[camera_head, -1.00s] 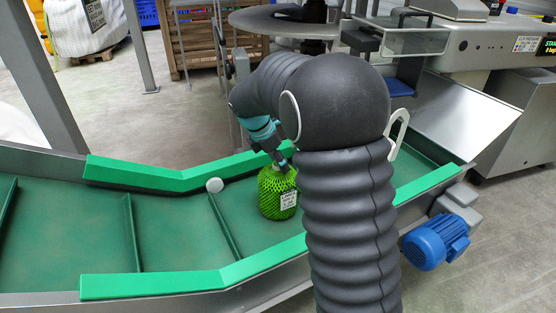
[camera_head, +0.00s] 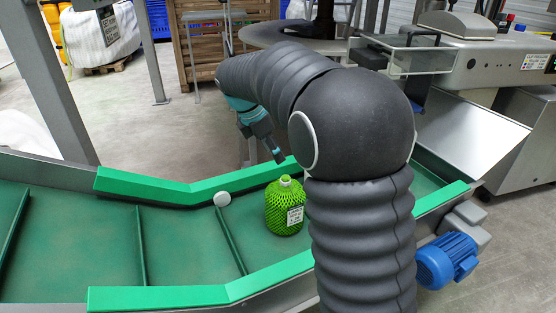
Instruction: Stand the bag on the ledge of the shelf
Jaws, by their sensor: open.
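The bag (camera_head: 284,212), a bright green net bag with a white label and a pale top, stands upright on the green conveyor belt, right of a raised cross-bar. My gripper (camera_head: 278,158) is above the bag and a little to its left, apart from it, with nothing seen in it. Its fingers are small in this view. My dark arm hides part of the belt to the right of the bag. I cannot make out which part of the scene is the shelf ledge.
The conveyor has green side rails (camera_head: 200,192) and raised cross-bars. A blue motor (camera_head: 447,261) is on the near right side. A grey machine (camera_head: 495,60) stands behind right, and a round grey table (camera_head: 290,35) behind.

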